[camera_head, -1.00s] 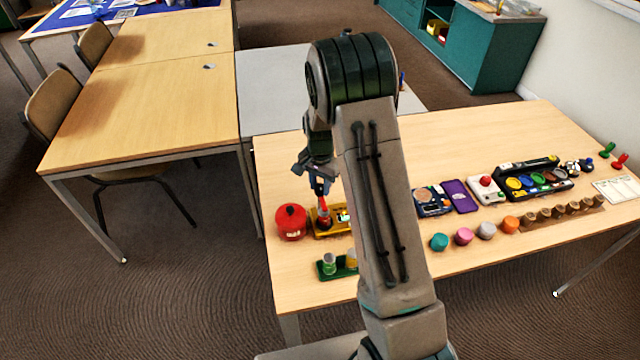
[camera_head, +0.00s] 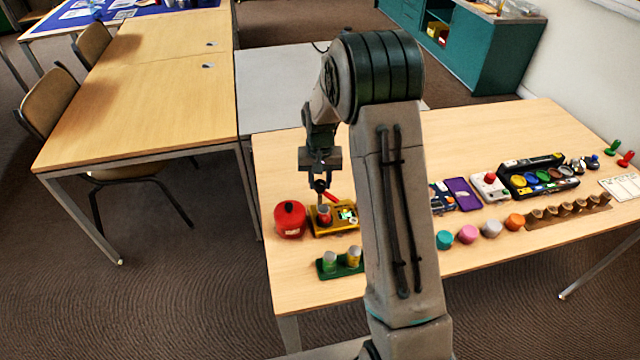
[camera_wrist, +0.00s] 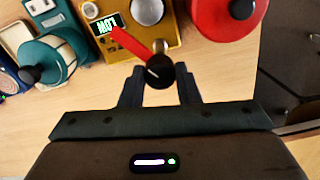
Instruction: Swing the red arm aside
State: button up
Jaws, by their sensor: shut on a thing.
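The yellow device (camera_head: 322,230) stands on the near table with a small lit screen (camera_head: 347,214); in the wrist view its yellow body (camera_wrist: 110,52) and screen (camera_wrist: 107,24) are at the top. The red arm (camera_head: 331,197) slants above it, and in the wrist view the red arm (camera_wrist: 133,45) runs from the screen's edge to a round black knob (camera_wrist: 160,72). My gripper (camera_head: 320,181) is above the device's back side. In the wrist view my gripper (camera_wrist: 160,84) has its fingers on both sides of the black knob, shut on it. The fingertips are partly hidden.
A red lidded pot (camera_head: 289,221) stands close left of the device. A green rack (camera_head: 340,270) with two small jars is in front. In the wrist view a teal device (camera_wrist: 58,50) with a black knob is close by on the left. Bare tabletop lies behind the gripper.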

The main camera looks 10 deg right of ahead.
aim_at(320, 183)
jog(key=n+b, duration=0.1)
jog(key=n, duration=0.4)
jog(key=shift+n, duration=0.3)
jog(key=n, duration=0.5)
jog(key=shift+n, duration=0.4)
jog(key=o, duration=1)
jog(key=shift+c, duration=0.2)
notch_tip(320, 183, up, 14)
jog(key=shift+b, duration=0.45)
jog(key=s+r+m+t, duration=0.2)
jog(key=s+m, duration=0.7)
jog(key=s, duration=1.9)
jog(key=shift+t, duration=0.4)
